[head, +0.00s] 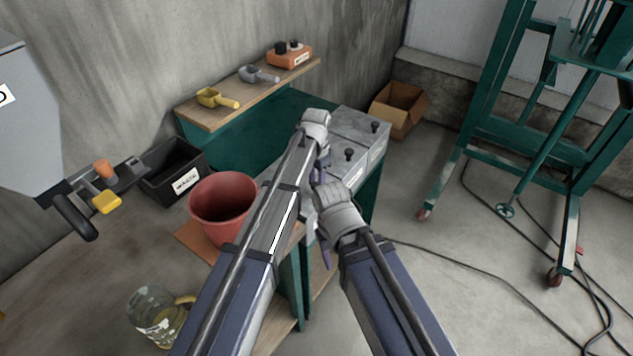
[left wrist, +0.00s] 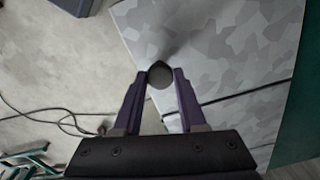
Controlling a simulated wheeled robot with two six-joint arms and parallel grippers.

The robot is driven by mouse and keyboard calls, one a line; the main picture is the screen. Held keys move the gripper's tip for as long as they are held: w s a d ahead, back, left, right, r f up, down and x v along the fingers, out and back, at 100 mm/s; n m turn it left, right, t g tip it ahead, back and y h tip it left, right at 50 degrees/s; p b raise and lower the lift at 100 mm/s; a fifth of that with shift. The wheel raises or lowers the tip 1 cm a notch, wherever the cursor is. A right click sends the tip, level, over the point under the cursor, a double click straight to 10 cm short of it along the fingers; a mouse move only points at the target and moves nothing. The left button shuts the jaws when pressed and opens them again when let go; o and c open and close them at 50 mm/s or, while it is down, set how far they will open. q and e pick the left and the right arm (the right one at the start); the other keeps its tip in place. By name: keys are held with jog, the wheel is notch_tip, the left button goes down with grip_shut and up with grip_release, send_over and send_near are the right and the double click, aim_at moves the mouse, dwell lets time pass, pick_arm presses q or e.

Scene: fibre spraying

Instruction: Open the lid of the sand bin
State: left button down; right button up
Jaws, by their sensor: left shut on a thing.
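Grey bins with black-knobbed lids stand on the green bench in the head view: a nearer one (head: 335,162) and a farther one (head: 360,122). Their labels are too small to read. In the left wrist view my left gripper (left wrist: 159,72) is shut on a black round knob (left wrist: 160,79) over a mottled grey lid (left wrist: 235,40). Which bin this lid belongs to, and whether it is raised, I cannot tell. In the head view my left arm hides most of that gripper. My right gripper (head: 324,248) hangs below its wrist, beside the bench; its jaws are unclear.
A red bucket (head: 222,200) and a black labelled crate (head: 172,172) are left of the bench. A shelf (head: 225,112) with scoops is behind. A cardboard box (head: 398,108) and green wheeled frame (head: 500,145) stand right. Cables (head: 470,268) cross the otherwise open floor.

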pick_arm(q)
jog(key=w+a, duration=0.3)
jog(key=a, duration=0.2)
jog(key=w+a, duration=0.4)
jog(key=a, duration=0.1)
jog(key=w+a, duration=0.4)
jog(key=a, duration=0.1)
jog(key=shift+a, duration=0.1)
jog(key=shift+c, duration=2.3)
grip_release()
jog(key=shift+r, duration=0.1)
notch_tip(320, 180, up, 8)
jog(key=p, duration=0.7)
jog(key=shift+f+p, duration=0.2)
jog(key=shift+p, duration=0.2)
